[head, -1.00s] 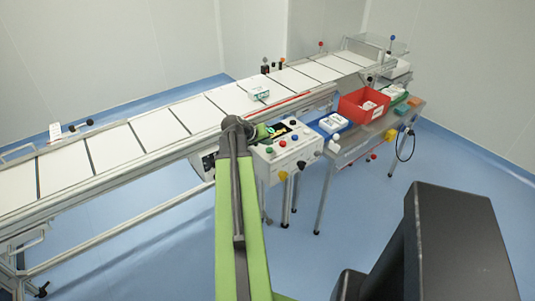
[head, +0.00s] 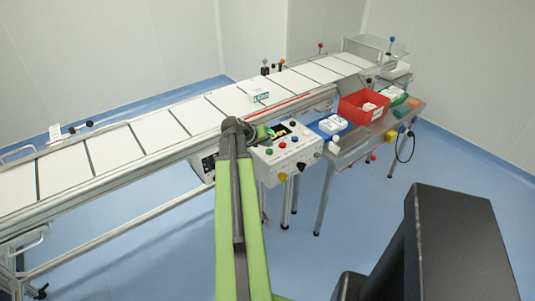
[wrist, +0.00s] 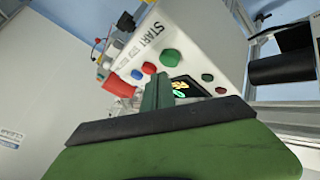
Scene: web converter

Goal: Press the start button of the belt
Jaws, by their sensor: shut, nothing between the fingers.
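The control box (head: 287,158) stands at the near side of the belt (head: 157,131). In the wrist view its panel (wrist: 200,45) carries the word START beside a large green button (wrist: 170,57). A red button (wrist: 149,68) and a blue button (wrist: 137,74) lie in line with it. My gripper (wrist: 158,88) is shut and empty, its tip over the panel, just below the green button in the picture. The gap to the panel cannot be told. In the head view my gripper (head: 268,133) shows at the box's upper left, partly behind my arm.
A side table to the right carries a red bin (head: 352,108) and a blue tray (head: 327,125). In the wrist view a display (wrist: 190,86) and smaller buttons sit beside my gripper. Blue floor is clear around.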

